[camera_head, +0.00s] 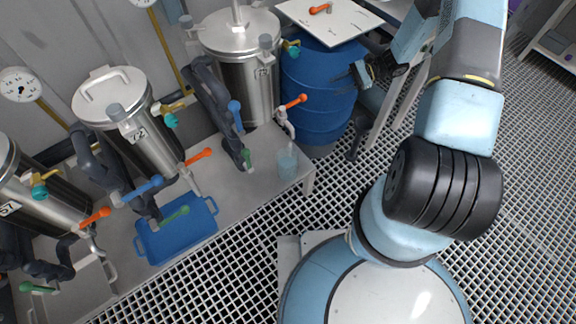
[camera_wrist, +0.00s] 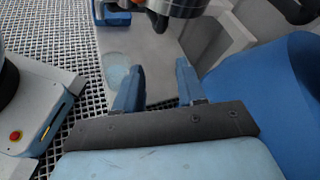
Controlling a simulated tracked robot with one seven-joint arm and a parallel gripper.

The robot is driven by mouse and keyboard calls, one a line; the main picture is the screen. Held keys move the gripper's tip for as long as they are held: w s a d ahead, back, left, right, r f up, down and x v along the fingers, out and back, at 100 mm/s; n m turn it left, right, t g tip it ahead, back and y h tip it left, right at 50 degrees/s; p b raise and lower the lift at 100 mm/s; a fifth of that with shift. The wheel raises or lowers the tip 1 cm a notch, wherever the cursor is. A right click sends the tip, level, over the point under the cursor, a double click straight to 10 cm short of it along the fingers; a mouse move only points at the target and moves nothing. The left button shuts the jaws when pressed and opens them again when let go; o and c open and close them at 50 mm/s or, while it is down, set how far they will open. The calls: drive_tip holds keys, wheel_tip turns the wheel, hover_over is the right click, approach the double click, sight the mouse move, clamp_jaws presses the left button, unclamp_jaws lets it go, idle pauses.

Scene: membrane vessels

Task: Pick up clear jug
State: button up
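The clear jug (camera_head: 287,163) stands at the right end of the grey bench, below the tap with the orange handle. It is see-through with a pale blue tint. In the wrist view the jug (camera_wrist: 116,72) shows as a faint bluish shape on the bench, left of and beyond the left finger. My gripper (camera_head: 348,80) is in front of the blue drum, above and to the right of the jug and apart from it. In the wrist view my gripper (camera_wrist: 160,66) has its two blue fingers spread with nothing between them.
A blue drum (camera_head: 318,95) with a white board (camera_head: 330,18) on top stands behind the gripper. Steel vessels (camera_head: 140,125) with taps and hoses line the bench. A blue tray (camera_head: 178,231) lies on the bench (camera_head: 240,193).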

sight(290, 149)
drive_tip(key=s+a+f+m+t+y, duration=0.1)
drive_tip(key=s+a+f+m+t, duration=0.2)
drive_tip(key=f, duration=0.8)
drive_tip(key=s+f+m+t+y, duration=0.1)
drive_tip(key=s+f+m+t, duration=0.25)
drive_tip(key=f, duration=0.75)
drive_tip(key=s+a+f+m+t+y, duration=0.1)
drive_tip(key=s+a+f+m+t, duration=0.25)
drive_tip(key=f, duration=0.65)
drive_tip(key=shift+m+g, duration=0.5)
drive_tip(key=shift+m, duration=0.1)
drive_tip(key=x, duration=1.1)
drive_tip(key=shift+a, duration=0.35)
clamp_jaws()
